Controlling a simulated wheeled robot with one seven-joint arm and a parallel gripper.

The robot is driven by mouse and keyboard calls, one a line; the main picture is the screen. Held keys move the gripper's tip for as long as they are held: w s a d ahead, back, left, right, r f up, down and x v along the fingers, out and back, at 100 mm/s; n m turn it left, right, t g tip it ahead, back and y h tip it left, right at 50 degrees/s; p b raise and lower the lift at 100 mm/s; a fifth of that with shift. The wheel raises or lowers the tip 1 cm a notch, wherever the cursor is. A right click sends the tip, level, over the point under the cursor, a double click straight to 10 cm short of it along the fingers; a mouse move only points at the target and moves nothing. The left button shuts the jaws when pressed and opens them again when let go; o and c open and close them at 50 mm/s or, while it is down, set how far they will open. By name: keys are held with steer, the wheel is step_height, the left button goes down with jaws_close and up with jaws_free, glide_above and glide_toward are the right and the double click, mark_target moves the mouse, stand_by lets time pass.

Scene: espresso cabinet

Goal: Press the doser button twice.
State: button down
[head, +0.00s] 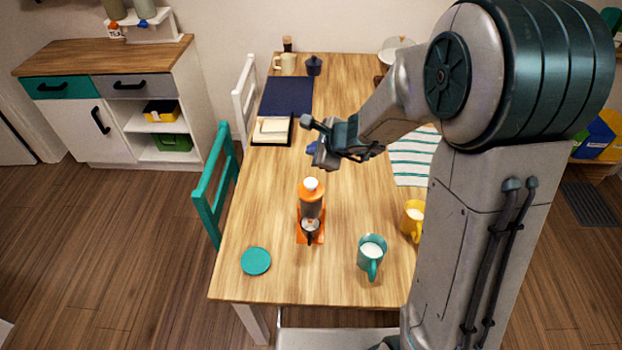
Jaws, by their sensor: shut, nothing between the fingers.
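My gripper (313,150) is shut and empty, above the table and beyond the orange device in the picture. It is apart from the device.
A teal mug (371,254) and a yellow mug (412,220) stand right of the device. A teal disc (256,261) lies at left. A striped cloth (411,162), a dark blue mat (287,95) and a black-edged tray (257,139) lie farther back.

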steer(key=shift+f, duration=0.1)
steer(key=b, duration=0.6)
glide_above(310, 180)
steer(key=s+d, duration=0.1)
steer(key=s, duration=0.1)
steer(key=f, duration=0.6)
steer(key=shift+w+f, duration=0.25)
steer(key=shift+f, duration=0.15)
steer(key=shift+f+b, duration=0.9)
steer(key=shift+b, duration=0.2)
steer(key=shift+f, duration=0.15)
steer(key=shift+f+b, duration=0.25)
steer(key=shift+b, duration=0.35)
steer(key=shift+f+b, duration=0.85)
steer(key=shift+b, duration=0.1)
stand_by(0.7)
stand_by(0.3)
steer(key=shift+r+p, duration=1.05)
steer(key=shift+r, duration=0.25)
